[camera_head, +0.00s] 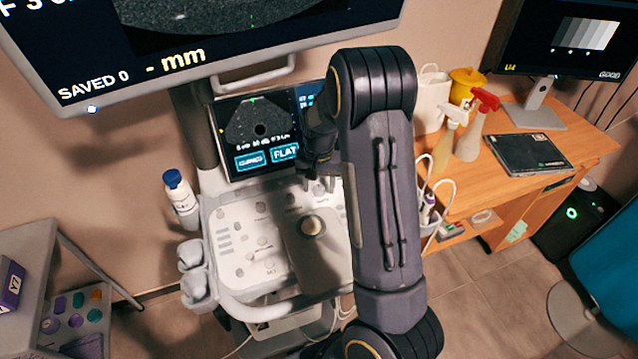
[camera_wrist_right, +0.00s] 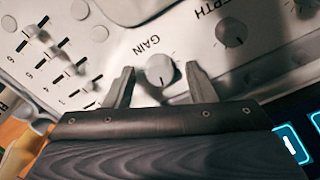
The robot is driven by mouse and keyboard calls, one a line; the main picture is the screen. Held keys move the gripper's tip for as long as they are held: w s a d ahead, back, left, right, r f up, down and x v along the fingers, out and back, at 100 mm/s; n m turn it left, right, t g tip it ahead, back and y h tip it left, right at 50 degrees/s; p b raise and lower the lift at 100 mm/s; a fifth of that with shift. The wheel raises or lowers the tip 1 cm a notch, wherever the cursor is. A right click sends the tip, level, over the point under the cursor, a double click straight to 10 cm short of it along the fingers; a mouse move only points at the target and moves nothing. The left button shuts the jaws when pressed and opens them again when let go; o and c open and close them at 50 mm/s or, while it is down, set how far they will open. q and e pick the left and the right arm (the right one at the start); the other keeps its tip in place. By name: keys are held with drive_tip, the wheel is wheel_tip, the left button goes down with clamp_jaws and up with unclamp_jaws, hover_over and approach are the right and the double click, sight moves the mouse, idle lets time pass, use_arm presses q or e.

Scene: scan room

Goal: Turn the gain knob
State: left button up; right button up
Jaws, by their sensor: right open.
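The gain knob (camera_wrist_right: 160,70) is a round pale grey knob under the printed word GAIN in the right wrist view. My right gripper (camera_wrist_right: 159,72) is open, with one finger on each side of the knob and a small gap showing on both sides. In the head view my right gripper (camera_head: 318,184) points down at the upper part of the ultrasound console panel (camera_head: 232,222), and the arm covers the panel's right side. I cannot make out the gain knob clearly there. My left gripper is not in view.
A darker depth knob (camera_wrist_right: 230,33) sits beside the gain knob, and several sliders (camera_wrist_right: 62,60) are on the other side. The console screen (camera_head: 262,130) stands just behind the panel. A trackball (camera_head: 312,226) lies nearer on the panel. A large monitor (camera_head: 200,50) hangs above.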

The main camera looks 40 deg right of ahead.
sight(319, 188)
wheel_tip(319, 188, up, 8)
drive_tip(key=shift+f+b, duration=0.2)
drive_tip(key=shift+b, duration=0.1)
drive_tip(key=shift+r, duration=0.1)
idle(0.5)
drive_tip(key=shift+s+a+r, duration=0.15)
drive_tip(key=s+a+r+n+t+y, duration=0.3)
drive_tip(key=s+a+r, duration=0.5)
drive_tip(key=s+a, duration=0.3)
drive_tip(key=s+a+n+t, duration=0.2)
drive_tip(key=s+a+n, duration=0.2)
drive_tip(key=s, duration=0.7)
drive_tip(key=shift+s+a+t+y, duration=0.15)
drive_tip(key=shift+a+t+y, duration=0.2)
drive_tip(key=shift+a, duration=1.05)
